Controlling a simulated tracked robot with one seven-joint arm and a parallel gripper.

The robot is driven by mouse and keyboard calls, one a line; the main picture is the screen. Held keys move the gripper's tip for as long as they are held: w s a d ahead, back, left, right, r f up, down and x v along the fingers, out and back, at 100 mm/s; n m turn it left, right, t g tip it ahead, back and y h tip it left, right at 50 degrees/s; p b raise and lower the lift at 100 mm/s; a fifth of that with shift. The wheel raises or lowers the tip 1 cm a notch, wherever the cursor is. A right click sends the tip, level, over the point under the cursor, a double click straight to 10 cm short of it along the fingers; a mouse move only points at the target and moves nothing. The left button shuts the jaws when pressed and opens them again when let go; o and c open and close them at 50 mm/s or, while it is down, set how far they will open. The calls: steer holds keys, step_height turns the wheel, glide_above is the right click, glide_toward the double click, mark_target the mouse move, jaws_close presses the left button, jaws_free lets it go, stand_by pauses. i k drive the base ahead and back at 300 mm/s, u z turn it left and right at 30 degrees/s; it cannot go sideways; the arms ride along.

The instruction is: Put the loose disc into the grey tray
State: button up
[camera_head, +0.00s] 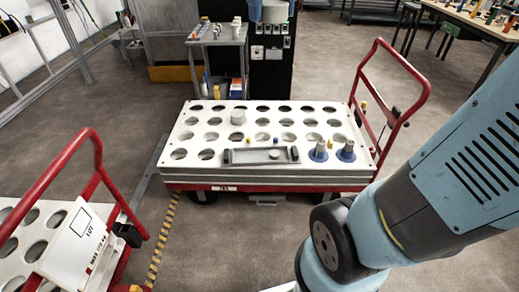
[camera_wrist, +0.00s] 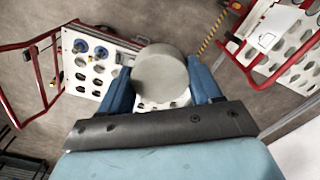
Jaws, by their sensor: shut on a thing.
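My gripper (camera_wrist: 160,88) has its two blue fingers shut on a pale grey round disc (camera_wrist: 161,70) in the wrist view. The disc hides part of the cart behind it. The gripper and the held disc do not show in the head view, where only part of my arm is seen at the right. The long grey tray (camera_head: 240,157) lies on the near edge of the white perforated cart top in the head view. A small pale round piece (camera_head: 274,154) shows at the tray. In the wrist view I cannot make the tray out clearly.
The white cart top (camera_head: 200,122) has rows of round holes and a red handle (camera_head: 417,72). A pale cylinder (camera_head: 237,117) and two blue cone-like pieces (camera_head: 318,152) stand on it. Another red-handled cart (camera_head: 60,240) is at the left. Grey floor lies between them.

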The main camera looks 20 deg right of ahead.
mark_target(255, 157)
steer(key=i, duration=0.9)
steer(key=u, duration=0.05)
